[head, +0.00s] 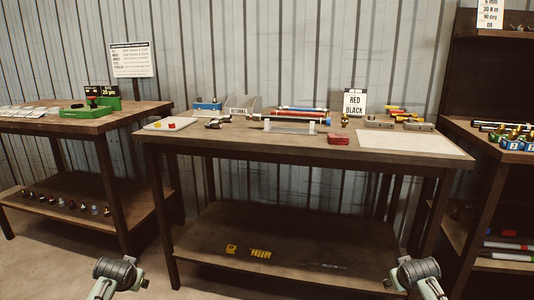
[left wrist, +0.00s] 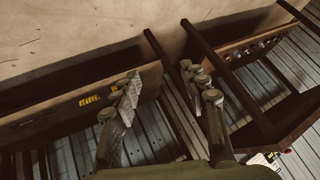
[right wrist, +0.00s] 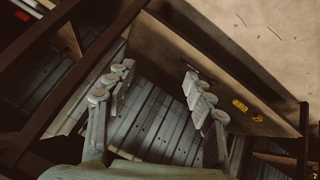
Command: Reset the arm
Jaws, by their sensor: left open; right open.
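My left gripper (left wrist: 165,90) is open and empty in the left wrist view, its two fingers wide apart. My right gripper (right wrist: 158,88) is open and empty in the right wrist view. In the head view only parts of my two arms show, low at the bottom edge, left and right of the middle. Both are in front of the central workbench (head: 300,147), apart from it and below its top. The fingers do not show clearly in the head view.
The bench top carries a white tray (head: 172,124), a red block (head: 339,139), a sign reading RED BLACK (head: 355,102) and several hoses. Yellow pieces (head: 260,253) lie on its lower shelf. A left table (head: 60,122) and a right shelf unit (head: 492,140) flank it.

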